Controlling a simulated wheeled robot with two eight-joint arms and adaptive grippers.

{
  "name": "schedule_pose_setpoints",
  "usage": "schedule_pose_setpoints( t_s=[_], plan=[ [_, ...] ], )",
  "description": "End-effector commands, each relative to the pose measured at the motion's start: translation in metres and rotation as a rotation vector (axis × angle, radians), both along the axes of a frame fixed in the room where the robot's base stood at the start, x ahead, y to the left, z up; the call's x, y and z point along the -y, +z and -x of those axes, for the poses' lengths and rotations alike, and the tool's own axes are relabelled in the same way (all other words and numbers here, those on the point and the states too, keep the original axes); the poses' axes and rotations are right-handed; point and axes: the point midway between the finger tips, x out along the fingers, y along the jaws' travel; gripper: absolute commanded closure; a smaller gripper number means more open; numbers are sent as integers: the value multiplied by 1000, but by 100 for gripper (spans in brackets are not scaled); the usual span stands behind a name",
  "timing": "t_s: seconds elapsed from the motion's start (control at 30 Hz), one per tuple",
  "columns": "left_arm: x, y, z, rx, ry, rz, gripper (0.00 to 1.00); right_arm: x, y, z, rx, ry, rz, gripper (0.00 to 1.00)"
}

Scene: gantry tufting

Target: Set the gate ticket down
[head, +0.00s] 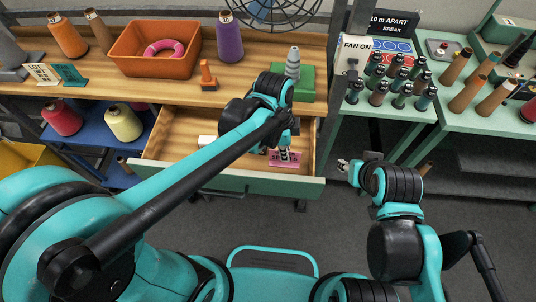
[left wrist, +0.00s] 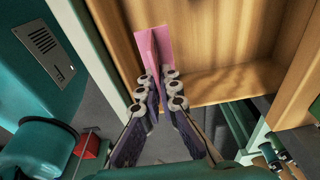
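The pink gate ticket (head: 285,159) is a small folded card with dark lettering, low inside the open wooden drawer near its front right. My left gripper (head: 287,146) reaches down into the drawer from above. In the left wrist view the fingers (left wrist: 159,82) close on the ticket (left wrist: 154,50) from both sides at its near edge. I cannot tell whether the ticket touches the drawer floor. My right gripper (head: 345,166) is outside the drawer, to its right, and empty; its finger gap is too small to read.
The drawer (head: 180,128) also holds a white object (head: 207,141), partly behind my arm. Bottles (head: 395,88) crowd the right-hand shelf.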

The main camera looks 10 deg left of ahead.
Motion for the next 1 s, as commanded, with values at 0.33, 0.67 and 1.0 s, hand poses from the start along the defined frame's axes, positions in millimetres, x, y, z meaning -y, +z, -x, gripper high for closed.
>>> schedule_pose_setpoints(
  t_s=[0.33, 0.67, 1.0],
  plan=[
    [0, -47, 0, 0, 1, 0, 100, 0, -21, 0, 0, 0, 0, 60],
    [0, -75, 0, 0, 1, 0, 100, 0, -32, 0, 0, 0, 0, 60],
    [-1, -78, 0, 0, 1, 0, 74, 0, -34, 0, 0, 0, 0, 60]
  ],
)
